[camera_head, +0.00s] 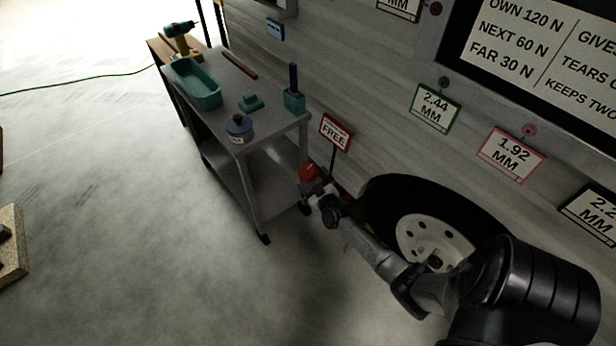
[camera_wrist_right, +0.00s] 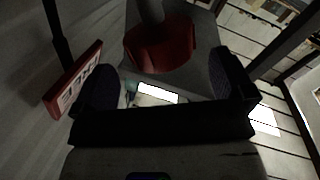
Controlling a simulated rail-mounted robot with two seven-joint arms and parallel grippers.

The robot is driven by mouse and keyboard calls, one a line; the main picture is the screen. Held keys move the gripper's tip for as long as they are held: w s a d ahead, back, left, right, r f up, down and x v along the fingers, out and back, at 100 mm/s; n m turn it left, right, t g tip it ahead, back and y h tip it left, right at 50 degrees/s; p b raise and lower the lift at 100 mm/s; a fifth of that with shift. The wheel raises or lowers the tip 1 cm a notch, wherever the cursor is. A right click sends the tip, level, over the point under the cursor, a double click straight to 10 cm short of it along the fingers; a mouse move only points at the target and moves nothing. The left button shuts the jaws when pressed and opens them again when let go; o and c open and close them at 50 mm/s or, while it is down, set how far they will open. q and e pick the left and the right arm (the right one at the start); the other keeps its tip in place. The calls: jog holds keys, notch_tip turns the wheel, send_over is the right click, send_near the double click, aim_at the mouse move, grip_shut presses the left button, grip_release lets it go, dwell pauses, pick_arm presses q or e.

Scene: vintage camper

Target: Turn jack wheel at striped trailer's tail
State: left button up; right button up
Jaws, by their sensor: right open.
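A round red wheel (camera_head: 308,172), which looks like the jack wheel, stands low beside the trailer's side wall (camera_head: 385,150), left of the tyre. My right gripper (camera_head: 318,190) is right at it in the head view and partly covers it. In the right wrist view the red wheel (camera_wrist_right: 160,45) sits on a grey shaft, ahead of and between the two dark fingers of my open right gripper (camera_wrist_right: 163,82). I cannot tell whether the fingers touch it. The lower part of the jack is hidden behind my gripper. My left gripper is not in view.
A red-framed "FREE" sign (camera_head: 336,132) on a post stands close to my right gripper. A grey cart (camera_head: 262,138) with a teal tray, pot and tools is just left. The black tyre (camera_head: 385,190) is right, behind my arm. Open floor (camera_head: 130,220) lies left.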

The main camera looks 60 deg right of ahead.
aim_at(312, 178)
jog(key=b+x, duration=0.1)
jog(key=x, duration=0.2)
jog(key=shift+f, duration=0.15)
jog(key=shift+w+d+b, duration=0.3)
jog(key=shift+w+b, duration=0.05)
jog(key=shift+w, duration=0.1)
jog(key=c, duration=0.9)
